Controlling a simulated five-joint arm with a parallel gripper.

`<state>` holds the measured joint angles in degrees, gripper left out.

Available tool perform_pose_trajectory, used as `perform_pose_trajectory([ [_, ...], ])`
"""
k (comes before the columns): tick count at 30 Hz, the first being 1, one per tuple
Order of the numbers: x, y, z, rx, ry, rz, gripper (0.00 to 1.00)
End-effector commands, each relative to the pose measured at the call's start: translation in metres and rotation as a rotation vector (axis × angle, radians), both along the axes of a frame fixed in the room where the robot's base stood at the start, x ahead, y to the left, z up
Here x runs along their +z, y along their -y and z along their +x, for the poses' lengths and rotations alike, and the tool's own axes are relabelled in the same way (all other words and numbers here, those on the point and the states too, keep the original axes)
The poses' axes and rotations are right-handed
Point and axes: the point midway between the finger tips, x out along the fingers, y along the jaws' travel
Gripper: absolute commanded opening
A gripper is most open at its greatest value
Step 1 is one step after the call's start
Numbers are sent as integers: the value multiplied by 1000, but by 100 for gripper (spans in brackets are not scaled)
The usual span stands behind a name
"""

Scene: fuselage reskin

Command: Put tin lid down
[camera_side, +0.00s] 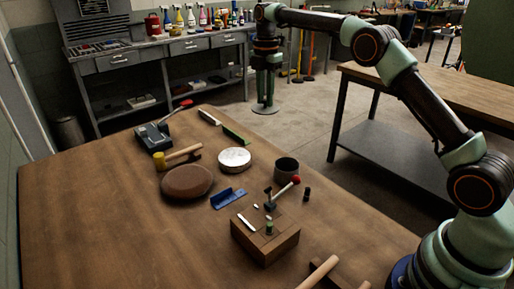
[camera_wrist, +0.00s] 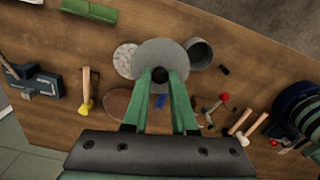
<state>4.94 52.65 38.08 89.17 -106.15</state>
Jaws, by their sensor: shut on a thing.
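The tin lid is a round grey disc with a dark knob (camera_wrist: 160,75). My gripper (camera_wrist: 160,80) is shut on the knob, and the lid (camera_wrist: 162,56) hangs level below the fingers. In the side view my gripper (camera_side: 265,88) points down with the lid (camera_side: 265,109) under it, high above the table and seen against the floor behind. An open dark grey tin (camera_side: 286,167) stands on the table; it also shows right of the lid in the wrist view (camera_wrist: 199,50). The lid partly overlaps the pale round disc in the wrist view.
The table (camera_side: 90,225) carries a pale round disc (camera_side: 235,157), a brown round pad (camera_side: 187,182), a yellow-headed mallet (camera_side: 178,156), a blue bracket (camera_side: 228,198), a wooden block (camera_side: 265,240) and a dark vise-like tool (camera_side: 154,138). The left front of the table is clear.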

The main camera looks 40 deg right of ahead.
Motion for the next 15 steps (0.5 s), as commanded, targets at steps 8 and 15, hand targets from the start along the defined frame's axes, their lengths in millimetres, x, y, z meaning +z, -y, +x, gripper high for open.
perform_pose_trajectory([
  [8, -64, 0, -2, 0, -6, 1, 0],
  [15, -120, 0, -1, 0, -5, 0, 0],
])
